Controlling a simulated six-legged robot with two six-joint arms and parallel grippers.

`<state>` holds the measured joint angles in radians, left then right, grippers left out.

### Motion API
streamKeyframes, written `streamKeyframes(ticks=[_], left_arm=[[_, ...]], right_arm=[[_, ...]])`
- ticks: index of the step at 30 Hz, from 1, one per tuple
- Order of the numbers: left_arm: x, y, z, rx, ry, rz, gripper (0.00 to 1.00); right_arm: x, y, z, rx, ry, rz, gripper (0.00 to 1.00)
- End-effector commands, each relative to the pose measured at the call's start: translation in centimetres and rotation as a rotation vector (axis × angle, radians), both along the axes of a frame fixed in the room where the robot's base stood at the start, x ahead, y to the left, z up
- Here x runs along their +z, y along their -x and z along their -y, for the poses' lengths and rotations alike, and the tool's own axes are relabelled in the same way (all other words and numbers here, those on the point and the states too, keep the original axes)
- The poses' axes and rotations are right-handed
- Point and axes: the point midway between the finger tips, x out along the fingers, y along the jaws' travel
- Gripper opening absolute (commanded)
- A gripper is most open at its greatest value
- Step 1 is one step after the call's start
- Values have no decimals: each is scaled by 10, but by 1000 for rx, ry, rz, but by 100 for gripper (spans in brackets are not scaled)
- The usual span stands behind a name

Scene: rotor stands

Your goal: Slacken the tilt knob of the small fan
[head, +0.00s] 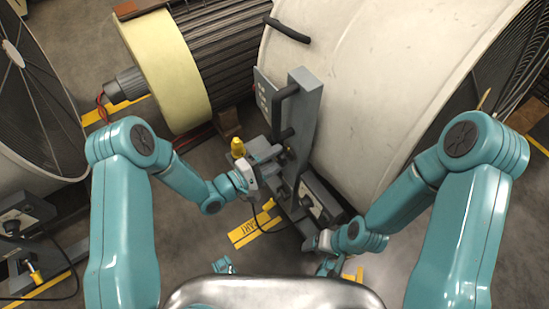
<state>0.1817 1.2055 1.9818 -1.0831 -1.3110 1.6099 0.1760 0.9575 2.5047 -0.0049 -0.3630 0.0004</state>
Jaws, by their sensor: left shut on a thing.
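A yellow knob (238,148) sits at the left side of a grey upright stand (303,115), beside a large white fan drum (365,85). I take it as the tilt knob; which fan counts as the small one I cannot tell. My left gripper (244,176) is at the knob, shut on it, with its fingers just below the yellow top. The fingers hide the knob's lower part. My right gripper (320,241) is low at the stand's foot, near a dark box (322,202). Its fingers are too small to read.
A cream-rimmed cylinder (165,65) with a grey motor end lies behind. A grilled fan (30,95) stands at the left, with another yellow knob (34,271) on its base. Yellow markings (255,228) lie on the floor.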

Motion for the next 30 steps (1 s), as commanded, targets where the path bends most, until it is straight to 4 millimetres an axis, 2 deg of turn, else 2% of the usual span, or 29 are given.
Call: streamKeyframes(ticks=[20, 21, 23, 30], left_arm=[[-1, 1, 0, 1, 36, -53, 23], [-1, 1, -1, 1, 36, -53, 60], [-1, 1, -1, 1, 36, -53, 80], [-1, 0, 0, 1, 35, -51, 80]], right_arm=[[-1, 0, 0, 0, 0, 0, 73], [-1, 0, 0, 0, 0, 0, 73], [-1, 0, 0, 0, 0, 0, 73], [0, 0, 0, 0, 0, 0, 73]])
